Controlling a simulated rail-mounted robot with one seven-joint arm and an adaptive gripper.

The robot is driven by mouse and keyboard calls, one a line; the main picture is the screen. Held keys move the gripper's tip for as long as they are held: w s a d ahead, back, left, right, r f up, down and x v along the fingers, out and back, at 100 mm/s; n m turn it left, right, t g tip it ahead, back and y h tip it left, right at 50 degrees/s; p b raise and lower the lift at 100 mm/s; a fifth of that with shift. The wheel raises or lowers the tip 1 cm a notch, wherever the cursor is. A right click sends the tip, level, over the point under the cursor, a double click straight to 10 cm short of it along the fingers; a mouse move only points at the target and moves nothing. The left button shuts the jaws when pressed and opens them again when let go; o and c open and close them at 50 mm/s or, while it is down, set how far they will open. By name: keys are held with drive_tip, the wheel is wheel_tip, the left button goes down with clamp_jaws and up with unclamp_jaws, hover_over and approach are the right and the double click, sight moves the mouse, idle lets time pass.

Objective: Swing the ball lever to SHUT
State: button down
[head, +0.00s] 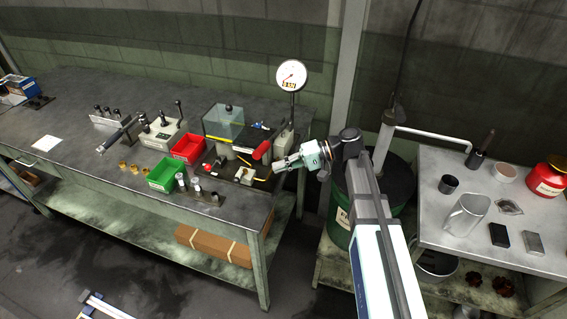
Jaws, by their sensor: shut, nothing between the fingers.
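My gripper (277,167) is shut and empty. It is just right of and slightly below a red grip (261,150) on the bench-top press (284,141); whether they touch I cannot tell. Which of these is the ball lever I cannot tell, and no SHUT marking is readable at this size.
A round gauge (291,75) stands on a post behind the press. A clear guard box (223,122), a red bin (188,149) and a green bin (162,174) crowd the bench (75,150). A green drum (340,220) and a side table (435,228) are right.

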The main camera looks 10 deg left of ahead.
sight(240, 180)
drive_tip(key=p+x, duration=0.3)
drive_tip(key=x, duration=0.7)
drive_tip(key=shift+s+a+f, duration=0.1)
drive_tip(key=shift+a, duration=0.15)
